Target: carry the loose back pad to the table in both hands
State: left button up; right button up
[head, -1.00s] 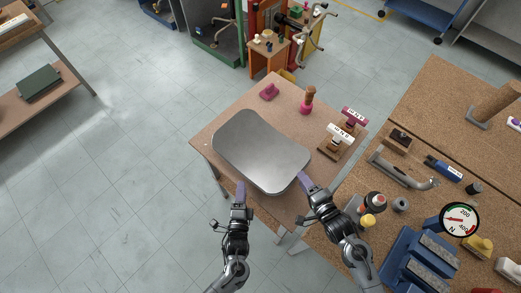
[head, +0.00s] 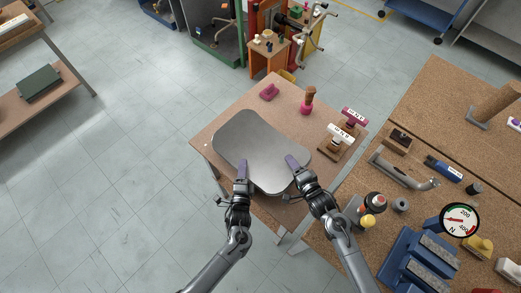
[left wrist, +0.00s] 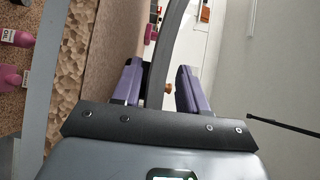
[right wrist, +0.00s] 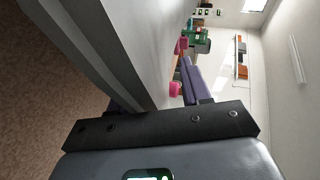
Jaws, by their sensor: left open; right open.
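The loose back pad (head: 252,138), a grey rounded panel, is at the small brown table (head: 208,130) in the head view. My left gripper (head: 242,167) is open at the pad's near left edge. In the left wrist view the pad's curved edge (left wrist: 168,50) runs between the two purple fingers, with room on the right side. My right gripper (head: 292,163) is open at the near right edge. In the right wrist view the pad (right wrist: 105,45) hides most of one finger, and the other finger is on its right. Firm contact cannot be told.
A pink block (head: 269,92), a pink-based tool (head: 307,100) and a labelled stamp stand (head: 341,137) share the table. A cluttered cork bench (head: 425,115) adjoins on the right.

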pick_arm(q)
jog(key=shift+c, duration=0.4)
pick_arm(e)
jog(key=shift+c, duration=0.5)
pick_arm(q)
grip_shut()
pick_arm(e)
jog(key=c, duration=0.7)
grip_shut()
